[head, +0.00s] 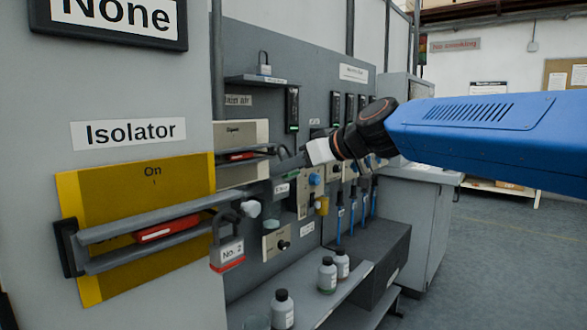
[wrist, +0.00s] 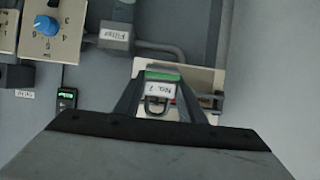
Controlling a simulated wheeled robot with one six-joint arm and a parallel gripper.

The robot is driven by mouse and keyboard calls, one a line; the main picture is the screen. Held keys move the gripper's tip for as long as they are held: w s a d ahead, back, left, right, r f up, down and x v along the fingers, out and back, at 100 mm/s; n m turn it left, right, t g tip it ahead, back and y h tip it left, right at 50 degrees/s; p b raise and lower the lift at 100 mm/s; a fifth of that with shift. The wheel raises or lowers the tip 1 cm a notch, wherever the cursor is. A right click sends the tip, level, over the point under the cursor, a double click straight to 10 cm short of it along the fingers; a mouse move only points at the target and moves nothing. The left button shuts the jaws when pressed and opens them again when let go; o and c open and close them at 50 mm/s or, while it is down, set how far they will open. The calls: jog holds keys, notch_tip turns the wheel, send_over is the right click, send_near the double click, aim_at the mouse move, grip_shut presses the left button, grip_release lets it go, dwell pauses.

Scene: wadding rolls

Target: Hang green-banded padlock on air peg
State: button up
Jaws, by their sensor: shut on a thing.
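In the wrist view, the green-banded padlock (wrist: 160,82) sits between the fingers of my gripper (wrist: 160,98), its white number label facing the camera and its dark shackle towards the bottom of the picture. In the head view, my gripper (head: 298,160) reaches in from the right, close to the grey panel and right of the beige plate marked "Open" (head: 240,133). The "Main air" label (head: 238,100) is above that plate. I cannot clearly pick out the air peg in either view.
A red-banded padlock marked No. 2 (head: 228,252) hangs by the isolator's grey rails (head: 150,230). A blue-banded padlock (head: 264,68) stands on a small upper shelf. Bottles (head: 327,275) stand on the lower ledge. Knobs and pipes crowd the panel; the floor at right is free.

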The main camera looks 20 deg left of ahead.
jog(key=shift+r+x, duration=0.2)
jog(key=shift+x, duration=1)
jog(key=shift+r+x, duration=0.15)
jog(key=shift+x, duration=1.05)
jog(key=shift+a, duration=0.15)
jog(key=o, duration=1.2)
